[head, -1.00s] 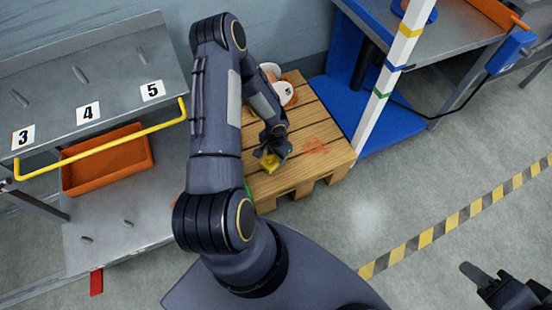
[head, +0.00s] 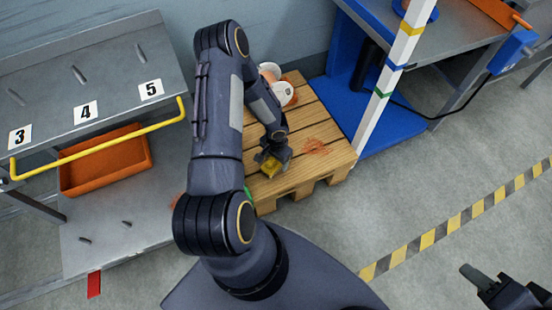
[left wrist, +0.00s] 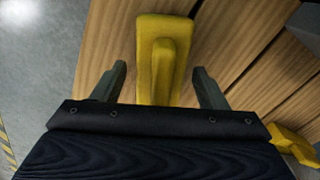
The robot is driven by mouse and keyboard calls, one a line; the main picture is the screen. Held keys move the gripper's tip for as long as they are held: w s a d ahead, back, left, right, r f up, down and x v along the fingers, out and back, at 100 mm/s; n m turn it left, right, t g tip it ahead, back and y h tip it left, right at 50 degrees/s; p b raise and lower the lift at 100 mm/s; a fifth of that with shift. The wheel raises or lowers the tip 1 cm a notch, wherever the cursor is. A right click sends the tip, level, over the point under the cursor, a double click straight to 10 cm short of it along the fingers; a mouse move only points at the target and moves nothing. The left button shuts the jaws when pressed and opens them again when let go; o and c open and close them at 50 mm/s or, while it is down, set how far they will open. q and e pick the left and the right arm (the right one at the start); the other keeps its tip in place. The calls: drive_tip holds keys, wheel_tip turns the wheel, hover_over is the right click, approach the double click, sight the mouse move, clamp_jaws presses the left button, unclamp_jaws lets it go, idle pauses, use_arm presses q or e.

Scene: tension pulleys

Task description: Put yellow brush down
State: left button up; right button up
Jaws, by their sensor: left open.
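The yellow brush (left wrist: 162,55) lies on the wooden pallet (head: 315,115). In the left wrist view it sits between the two spread fingers of my left gripper (left wrist: 160,88), with a visible gap on each side. In the head view the brush (head: 270,166) shows just below my left gripper (head: 268,156), which is low over the pallet's front part. My left gripper is open. My right gripper (head: 480,279) is at the lower right, away from the pallet; its jaw state is unclear.
Another yellow object (left wrist: 292,144) is at the right edge of the left wrist view. White and orange containers (head: 277,85) stand at the pallet's back. A grey shelf (head: 90,70) with an orange bin (head: 105,165) is left; a blue-based workbench (head: 390,120) is right. A reddish stain marks the pallet.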

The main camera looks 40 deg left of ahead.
use_arm(q)
drive_tip(key=shift+r, duration=0.35)
wheel_tip(320, 180, up, 11)
drive_tip(key=p, duration=0.4)
drive_tip(key=shift+r, duration=0.15)
drive_tip(key=s+d+r+n+t, duration=0.1)
drive_tip(key=s+r+n+t, duration=0.15)
drive_tip(key=r, duration=2.05)
drive_tip(key=s+d+r+t+h, duration=0.3)
drive_tip(key=s+d+r, duration=0.8)
drive_tip(key=s+d, duration=0.1)
drive_tip(key=shift+s+h, duration=0.4)
drive_tip(key=shift+s, duration=0.5)
